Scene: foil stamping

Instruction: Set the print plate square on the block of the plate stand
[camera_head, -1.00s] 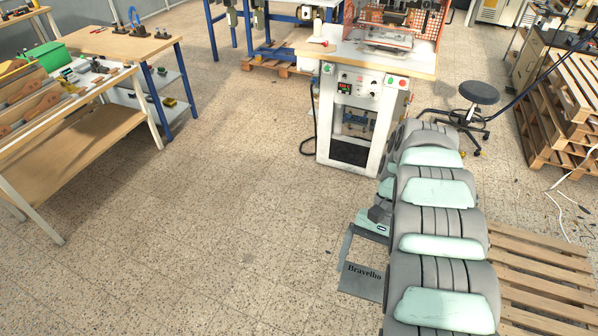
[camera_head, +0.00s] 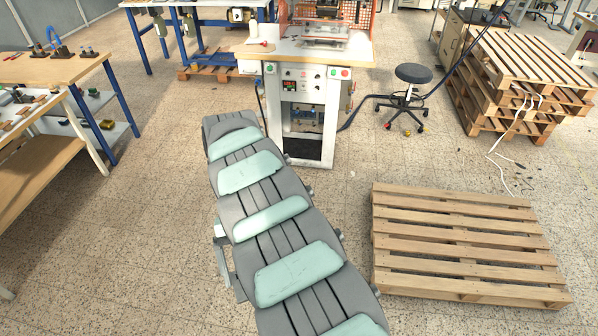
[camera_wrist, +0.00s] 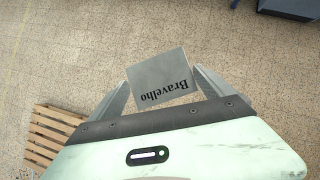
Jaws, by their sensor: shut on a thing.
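The print plate (camera_wrist: 157,72), a flat grey sheet with "Bravelho" in dark letters, is in my gripper (camera_wrist: 162,78) in the wrist view. The two fingers are on its left and right edges, and it hangs above the floor. The lettering reads upside down there, and the plate looks slightly turned. In the head view my arm hides the plate and most of my gripper. I cannot make out the plate stand or its block for certain in any view.
The foil press on its white cabinet (camera_head: 305,95) stands beyond my arm. A workbench (camera_head: 50,68) with tools is at the left. A low pallet (camera_head: 460,245) lies at the right, with a stool (camera_head: 413,74) and stacked pallets (camera_head: 515,75) behind. Open floor lies between.

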